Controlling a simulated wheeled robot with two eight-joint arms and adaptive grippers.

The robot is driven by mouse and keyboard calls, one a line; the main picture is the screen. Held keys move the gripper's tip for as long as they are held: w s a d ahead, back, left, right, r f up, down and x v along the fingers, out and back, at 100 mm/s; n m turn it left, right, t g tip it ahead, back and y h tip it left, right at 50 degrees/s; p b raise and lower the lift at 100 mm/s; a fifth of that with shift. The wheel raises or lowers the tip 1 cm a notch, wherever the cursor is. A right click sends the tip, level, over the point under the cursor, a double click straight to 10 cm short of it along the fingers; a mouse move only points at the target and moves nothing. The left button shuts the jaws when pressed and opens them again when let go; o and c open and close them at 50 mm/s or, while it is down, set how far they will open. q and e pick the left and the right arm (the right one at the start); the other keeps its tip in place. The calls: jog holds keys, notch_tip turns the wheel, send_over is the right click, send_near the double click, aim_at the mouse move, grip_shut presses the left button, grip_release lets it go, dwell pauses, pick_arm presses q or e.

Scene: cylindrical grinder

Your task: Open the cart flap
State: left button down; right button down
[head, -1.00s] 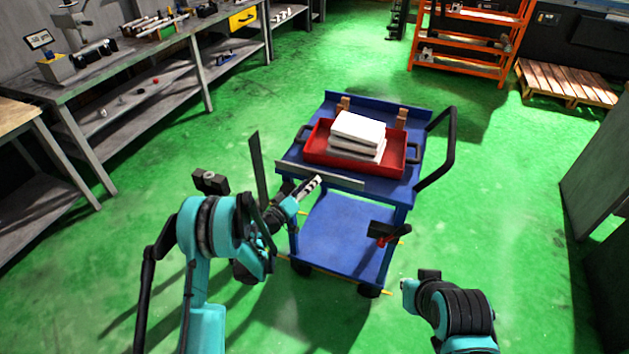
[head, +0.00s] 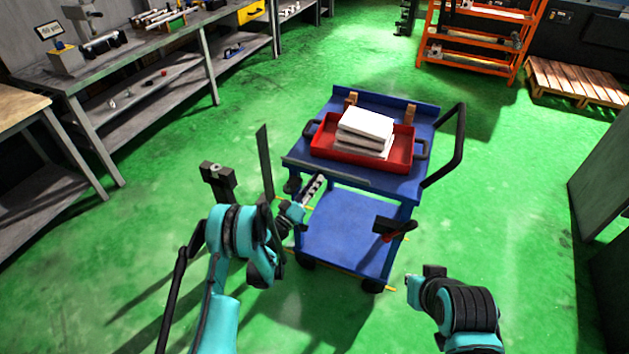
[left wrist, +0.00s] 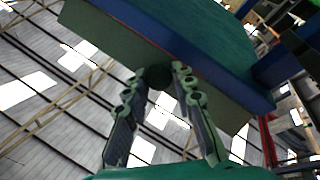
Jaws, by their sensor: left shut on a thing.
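The blue cart (head: 345,225) stands ahead of me, with a red tray (head: 400,160) on its top shelf. The flap (head: 330,172) is the narrow grey strip along the front edge of that shelf. My left gripper (head: 318,182) is at this strip, near its middle. In the left wrist view the flap (left wrist: 120,40) is a grey-green panel beside the blue shelf edge. The fingers of my left gripper (left wrist: 158,80) are shut on a dark round knob (left wrist: 157,76) at the panel. My right arm shows at lower right; its fingers cannot be made out.
White blocks (head: 365,128) lie stacked in the tray. A black push handle (head: 462,150) is on the cart's right. A black object with a red part (head: 395,229) is at the cart's lower right. Grey workbenches (head: 160,62) stand left. Green floor lies clear around the cart.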

pick_arm(q)
jog(key=shift+w+f+m+t+h, duration=0.1)
jog(key=shift+f+m+t+h, duration=0.3)
jog(key=shift+f+t+h, duration=0.3)
jog(key=shift+r, duration=0.1)
jog(key=c, duration=1.3)
grip_release()
jog(key=shift+o, duration=0.2)
notch_tip(320, 180, up, 10)
